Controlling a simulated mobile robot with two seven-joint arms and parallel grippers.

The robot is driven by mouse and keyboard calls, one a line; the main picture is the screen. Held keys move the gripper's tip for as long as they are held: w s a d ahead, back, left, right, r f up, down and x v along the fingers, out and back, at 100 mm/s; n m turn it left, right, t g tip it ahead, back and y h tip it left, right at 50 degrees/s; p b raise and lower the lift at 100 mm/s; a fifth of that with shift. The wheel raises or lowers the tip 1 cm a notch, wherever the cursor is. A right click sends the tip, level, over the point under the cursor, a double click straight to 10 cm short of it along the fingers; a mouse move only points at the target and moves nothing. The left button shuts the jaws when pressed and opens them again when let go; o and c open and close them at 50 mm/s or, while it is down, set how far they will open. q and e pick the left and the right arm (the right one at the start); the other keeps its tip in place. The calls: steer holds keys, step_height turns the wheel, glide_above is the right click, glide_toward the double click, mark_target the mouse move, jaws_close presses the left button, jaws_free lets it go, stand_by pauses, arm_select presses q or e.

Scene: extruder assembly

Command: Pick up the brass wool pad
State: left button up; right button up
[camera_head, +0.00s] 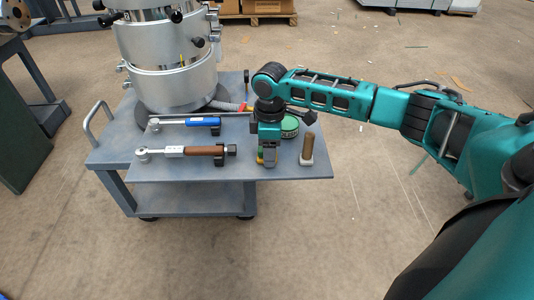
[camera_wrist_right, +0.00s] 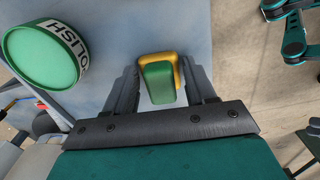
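The brass wool pad, gold with a green block on it, lies between the fingers of my right gripper in the right wrist view (camera_wrist_right: 160,82). In the head view, my right gripper (camera_head: 267,148) points down over the front right of the grey cart top, and a yellow bit of the pad shows at its fingertips. The fingers stand on both sides of the pad and look very close to it. I cannot tell whether they press on it or whether the pad touches the cart top. My left gripper is not in view.
A green round polish tin (camera_wrist_right: 42,55) stands close beside the right gripper. A wooden-handled brush (camera_head: 307,148) stands to its right. A brown-handled wrench (camera_head: 190,151) and a blue-handled tool (camera_head: 190,122) lie to its left. A large metal extruder barrel (camera_head: 165,60) stands behind.

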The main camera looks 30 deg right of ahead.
steer(key=c, duration=0.7)
step_height(320, 180, up, 20)
steer(key=p, duration=0.5)
steer(key=shift+p, duration=0.35)
